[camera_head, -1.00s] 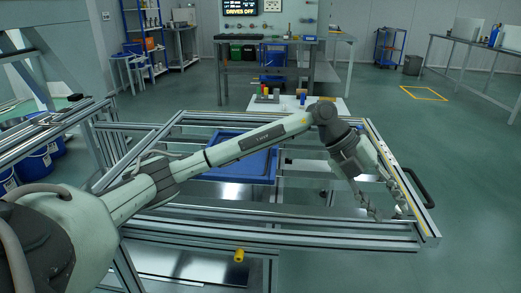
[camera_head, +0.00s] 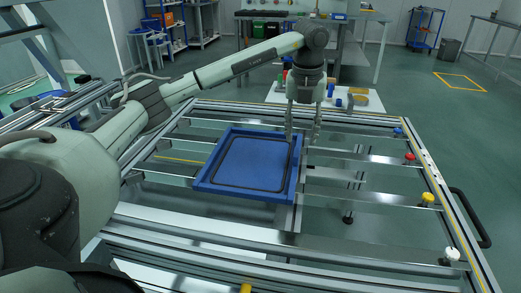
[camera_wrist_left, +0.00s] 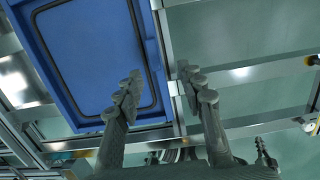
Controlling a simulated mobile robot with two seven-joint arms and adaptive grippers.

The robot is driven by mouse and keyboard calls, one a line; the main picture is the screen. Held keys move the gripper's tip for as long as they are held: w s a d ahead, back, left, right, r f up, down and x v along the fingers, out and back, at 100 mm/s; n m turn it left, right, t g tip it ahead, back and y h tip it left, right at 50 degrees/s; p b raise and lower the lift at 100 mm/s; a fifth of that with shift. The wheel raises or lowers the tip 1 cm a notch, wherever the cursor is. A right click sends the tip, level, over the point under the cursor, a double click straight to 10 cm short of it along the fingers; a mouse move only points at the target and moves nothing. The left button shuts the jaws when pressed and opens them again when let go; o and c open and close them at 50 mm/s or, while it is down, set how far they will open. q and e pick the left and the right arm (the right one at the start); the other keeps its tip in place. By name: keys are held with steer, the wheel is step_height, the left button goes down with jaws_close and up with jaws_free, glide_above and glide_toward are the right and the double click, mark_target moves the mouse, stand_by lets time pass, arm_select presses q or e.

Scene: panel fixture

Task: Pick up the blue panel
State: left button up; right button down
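The blue panel (camera_head: 252,163) is a tray-like rectangle with a raised rim and a dark inner seam, lying on the metal rails of the fixture. My left gripper (camera_head: 303,136) points down at the panel's right edge, near its far corner. In the left wrist view the panel (camera_wrist_left: 88,48) fills the upper left. There the open fingers of the left gripper (camera_wrist_left: 160,78) appear on either side of the panel's edge, with nothing clamped. I cannot tell how far above the edge the fingertips are. My right gripper is not in view.
The fixture frame (camera_head: 365,244) has cross rails with open gaps. Blue, red (camera_head: 409,157), yellow (camera_head: 427,198) and white knobs line its right side, beside a black handle (camera_head: 470,217). A small white table (camera_head: 375,103) with items stands behind the fixture.

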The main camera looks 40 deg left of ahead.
mark_target(297, 151)
arm_select(q)
steer(key=f, duration=0.2)
steer(key=shift+w+a+f, duration=0.2)
steer(key=shift+f, duration=0.1)
steer(key=f, duration=0.3)
steer(key=a+f, duration=0.1)
steer(key=f, duration=0.1)
steer(key=shift+w+a, duration=0.1)
steer(key=shift+w, duration=0.25)
steer(key=shift+c, duration=0.4)
jaws_close()
steer(key=shift+r, duration=0.15)
